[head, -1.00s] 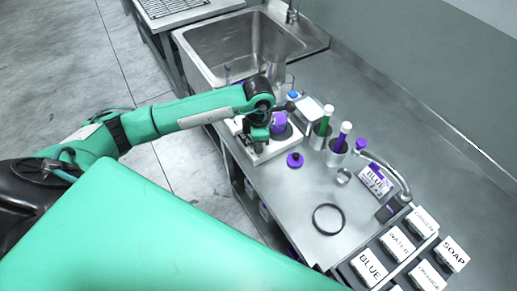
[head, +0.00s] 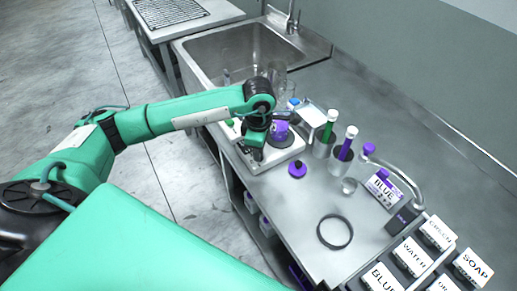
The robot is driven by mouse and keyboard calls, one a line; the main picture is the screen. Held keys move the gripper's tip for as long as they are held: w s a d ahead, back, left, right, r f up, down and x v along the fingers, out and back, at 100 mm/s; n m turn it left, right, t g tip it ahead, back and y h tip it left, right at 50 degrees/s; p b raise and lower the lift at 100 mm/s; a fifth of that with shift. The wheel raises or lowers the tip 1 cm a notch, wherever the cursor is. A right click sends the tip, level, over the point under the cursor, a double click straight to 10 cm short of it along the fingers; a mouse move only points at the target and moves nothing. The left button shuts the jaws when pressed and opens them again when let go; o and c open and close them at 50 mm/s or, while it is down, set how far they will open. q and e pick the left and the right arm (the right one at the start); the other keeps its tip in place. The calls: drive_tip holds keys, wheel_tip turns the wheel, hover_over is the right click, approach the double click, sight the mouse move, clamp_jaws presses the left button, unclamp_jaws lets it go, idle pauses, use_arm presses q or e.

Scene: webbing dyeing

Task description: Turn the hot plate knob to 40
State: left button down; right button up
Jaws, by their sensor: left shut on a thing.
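The white hot plate (head: 281,157) sits on the steel counter near the sink. A flask with purple liquid (head: 281,131) stands on it. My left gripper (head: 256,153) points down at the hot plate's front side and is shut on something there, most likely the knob. The knob and its marks are hidden by the gripper, so I cannot read its setting. My right gripper is not in view.
A purple stopper (head: 297,169) and a black ring (head: 334,231) lie on the counter. Metal cups with green and purple tubes (head: 325,146) stand right of the hot plate. Labelled boxes (head: 411,256) fill the lower right. The sink (head: 235,52) is behind.

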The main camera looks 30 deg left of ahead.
use_arm(q)
drive_tip(key=shift+r, duration=0.1)
drive_tip(key=c, duration=1.2)
unclamp_jaws()
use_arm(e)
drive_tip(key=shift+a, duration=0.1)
use_arm(q)
wheel_tip(320, 180, up, 14)
drive_tip(key=b, duration=0.2)
drive_tip(key=shift+b, duration=0.35)
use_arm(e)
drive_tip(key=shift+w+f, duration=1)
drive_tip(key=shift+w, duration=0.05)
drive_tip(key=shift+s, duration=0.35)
use_arm(q)
drive_tip(key=shift+f, duration=0.2)
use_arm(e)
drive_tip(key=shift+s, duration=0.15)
